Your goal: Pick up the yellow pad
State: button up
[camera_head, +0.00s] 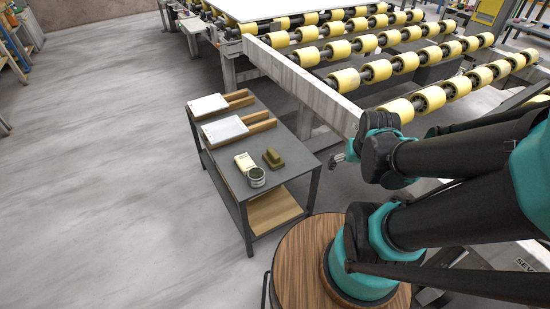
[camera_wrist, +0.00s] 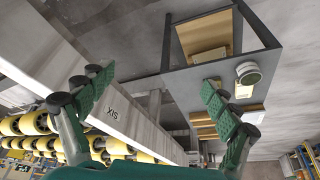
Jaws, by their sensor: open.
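A small pale yellow pad (camera_head: 244,162) lies on the dark grey cart top in the head view. A dark olive block (camera_head: 273,158) lies to its right. A round green-and-white tin (camera_head: 257,177) stands just in front of the pad, and also shows in the wrist view (camera_wrist: 248,72). My gripper (camera_head: 340,159) is off the cart's right side, apart from everything. In the wrist view its green fingers (camera_wrist: 160,98) are spread and empty.
The cart (camera_head: 310,163) also bears two wooden trays with white slabs (camera_head: 223,129) at its far end. A roller conveyor with yellow rollers (camera_head: 345,79) and a pale side beam (camera_head: 300,85) runs close behind the cart. The floor to the left is clear.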

jog(key=shift+o, duration=0.5)
jog(key=m+g, duration=0.4)
jog(key=m, duration=0.7)
send_over(273, 152)
notch_tip(273, 152, down, 4)
jog(key=f, duration=0.8)
jog(key=s+f, duration=0.1)
jog(key=f, duration=0.3)
jog(key=shift+d, duration=0.25)
jog(key=f, duration=0.4)
jog(key=shift+w+a+f, duration=0.15)
jog(key=shift+w, duration=0.25)
jog(key=shift+f, duration=0.6)
